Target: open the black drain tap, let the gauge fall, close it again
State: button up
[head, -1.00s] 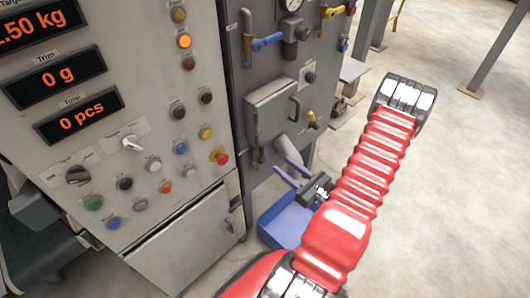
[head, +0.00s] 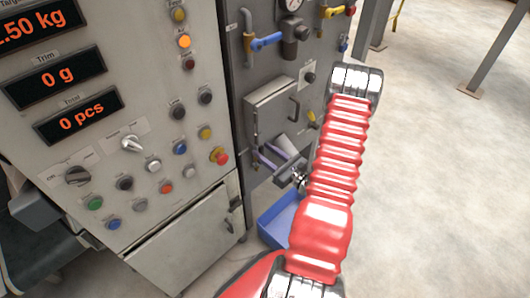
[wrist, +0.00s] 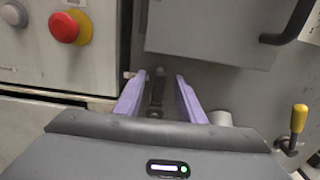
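The black drain tap (wrist: 157,92) is low on the grey panel and shows between the two purple fingers in the wrist view. In the head view a dark part of it (head: 252,160) shows at the fingertips. My gripper (wrist: 150,88) is open, with one finger on each side of the tap. It also shows in the head view (head: 265,152). I cannot tell whether the fingers touch the tap. The round gauge (head: 291,4) is cut off at the top of the head view, and its reading is too small to tell.
A yellow-handled valve (wrist: 299,120) stands right of my gripper. A red stop button (wrist: 64,27) is on the cabinet at left. A hatch (head: 272,115) with a handle is above. A blue bin (head: 272,222) is on the floor below. Open floor lies at right.

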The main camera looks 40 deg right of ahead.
jog(key=shift+c, duration=0.2)
grip_shut()
dwell(0.3)
